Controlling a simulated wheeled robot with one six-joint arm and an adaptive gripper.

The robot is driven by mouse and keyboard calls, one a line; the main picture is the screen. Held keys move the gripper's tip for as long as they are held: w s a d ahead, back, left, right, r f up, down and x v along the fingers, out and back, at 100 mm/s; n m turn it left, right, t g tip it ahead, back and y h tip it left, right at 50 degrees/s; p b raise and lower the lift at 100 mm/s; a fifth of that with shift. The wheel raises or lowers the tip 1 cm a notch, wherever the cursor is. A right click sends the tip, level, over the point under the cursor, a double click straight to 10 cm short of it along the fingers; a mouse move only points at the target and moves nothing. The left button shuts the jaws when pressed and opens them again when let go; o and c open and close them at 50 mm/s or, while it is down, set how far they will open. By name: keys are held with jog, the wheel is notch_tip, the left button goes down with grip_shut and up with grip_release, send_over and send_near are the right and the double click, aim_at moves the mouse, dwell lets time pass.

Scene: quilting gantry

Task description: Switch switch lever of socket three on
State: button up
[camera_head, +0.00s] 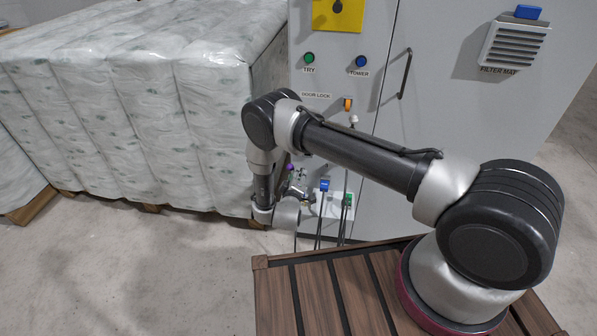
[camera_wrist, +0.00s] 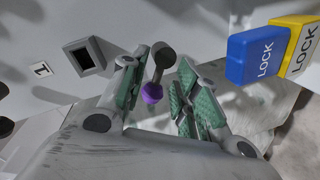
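A switch lever with a dark stem and a purple knob (camera_wrist: 152,93) shows in the wrist view. It also shows in the head view (camera_head: 290,167), on the low part of the cabinet beside my gripper. My gripper (camera_wrist: 163,78) is open, with one green-padded finger on each side of the lever. Gaps show between the pads and the lever, and nothing looks gripped. In the head view my gripper (camera_head: 297,190) is small and partly hidden by my wrist. No number three is readable, so I cannot tell which socket this lever belongs to.
A label "1" (camera_wrist: 41,69) and a dark square opening (camera_wrist: 84,57) lie left of the lever. Blue (camera_wrist: 257,58) and yellow (camera_wrist: 298,45) LOCK blocks stand right. Blue (camera_head: 324,185) and green (camera_head: 347,199) plugs have hanging cables. Wrapped bales (camera_head: 130,95) stand close left.

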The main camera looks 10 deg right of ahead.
jog(key=shift+x, duration=1.9)
jog(key=shift+c, duration=0.3)
grip_shut()
